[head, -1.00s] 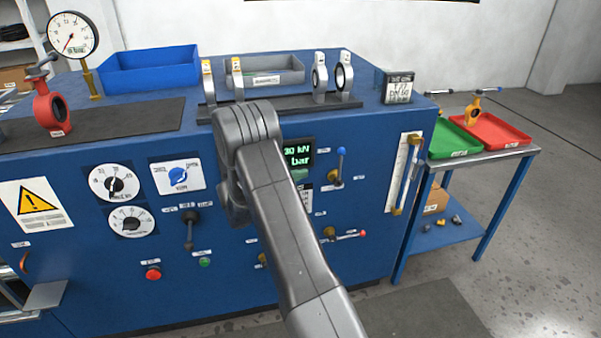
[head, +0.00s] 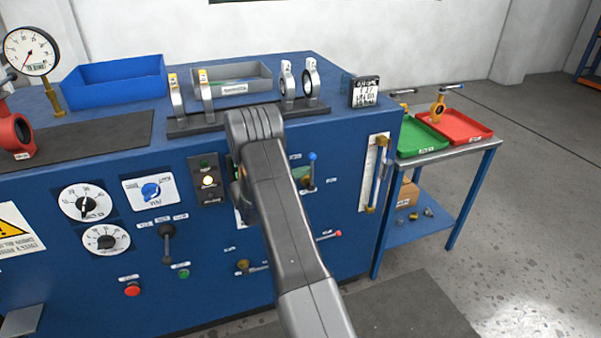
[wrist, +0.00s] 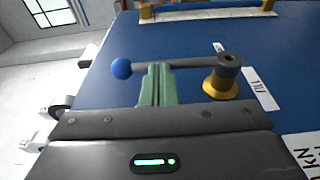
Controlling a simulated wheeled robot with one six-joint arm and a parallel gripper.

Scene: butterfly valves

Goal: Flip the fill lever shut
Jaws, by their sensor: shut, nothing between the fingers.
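The fill lever, a grey bar with a blue ball (head: 312,156), stands upright on the blue panel in the head view. In the wrist view its blue ball (wrist: 121,68) is at the left and its brass hub (wrist: 222,84) at the right, beside a small label, likely FILL. My gripper (wrist: 157,72) has green fingers that are shut and empty. Their tips overlap the lever bar between ball and hub; whether they touch it I cannot tell. In the head view my gripper (head: 301,173) is just left of the lever, mostly hidden behind my arm.
A red-tipped lever (head: 337,233) sits below on the panel, and a brass-hubbed lever (head: 243,266) lower left. A sight gauge (head: 375,172) is to the right. A side table with a green tray (head: 415,137) and red tray (head: 455,126) stands further right.

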